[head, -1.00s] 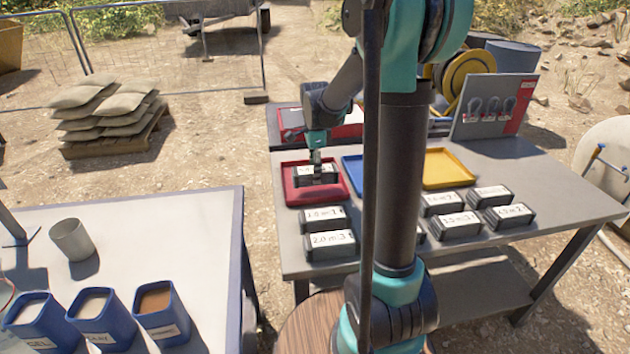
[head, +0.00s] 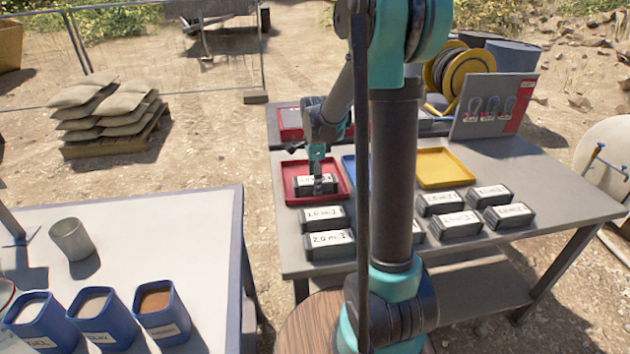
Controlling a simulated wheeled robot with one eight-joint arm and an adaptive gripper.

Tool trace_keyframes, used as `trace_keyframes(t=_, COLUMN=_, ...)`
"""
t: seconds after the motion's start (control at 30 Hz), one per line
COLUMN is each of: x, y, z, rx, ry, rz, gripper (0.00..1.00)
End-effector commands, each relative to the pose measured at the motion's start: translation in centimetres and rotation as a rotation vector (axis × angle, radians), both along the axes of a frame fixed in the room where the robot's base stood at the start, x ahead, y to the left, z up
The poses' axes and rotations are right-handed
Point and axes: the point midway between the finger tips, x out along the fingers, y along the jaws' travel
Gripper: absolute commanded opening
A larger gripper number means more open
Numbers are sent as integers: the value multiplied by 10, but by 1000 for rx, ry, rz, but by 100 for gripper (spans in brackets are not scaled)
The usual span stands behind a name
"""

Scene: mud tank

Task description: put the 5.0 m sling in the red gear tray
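The red gear tray (head: 289,191) lies at the left of the grey table. A dark block-shaped sling pack with a white label (head: 302,182) is inside the tray, low at its floor; whether it touches the floor is hard to tell. Its label is partly covered by a finger and too small to read surely. My gripper (head: 318,184) points down over the pack, with a finger against its near face, and appears shut on it. The far finger is hidden.
Two labelled packs (head: 329,244) lie just in front of the red tray, and several more (head: 459,224) stand to the right. A blue tray (head: 349,170) is mostly behind my arm. A yellow tray (head: 446,168) is empty. A board with hanging hooks (head: 494,106) stands behind.

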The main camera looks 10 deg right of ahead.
Motion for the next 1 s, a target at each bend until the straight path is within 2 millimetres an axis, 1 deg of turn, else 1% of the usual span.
trace_keyframes(t=0.23, x=0, y=0, z=1, rx=0, ry=0, rz=0, gripper=72)
trace_keyframes(t=0.37, x=0, y=0, z=11, rx=0, ry=0, rz=0, gripper=72)
trace_keyframes(t=0.47, x=0, y=0, z=26, rx=0, ry=0, rz=0, gripper=72)
trace_keyframes(t=0.7, x=0, y=0, z=75, rx=0, ry=0, rz=0, gripper=72)
trace_keyframes(t=0.8, x=-1, y=0, z=92, rx=0, ry=0, rz=0, gripper=72)
trace_keyframes(t=0.9, x=0, y=0, z=107, rx=0, ry=0, rz=0, gripper=72)
trace_keyframes(t=1.0, x=0, y=0, z=116, rx=0, ry=0, rz=0, gripper=72)
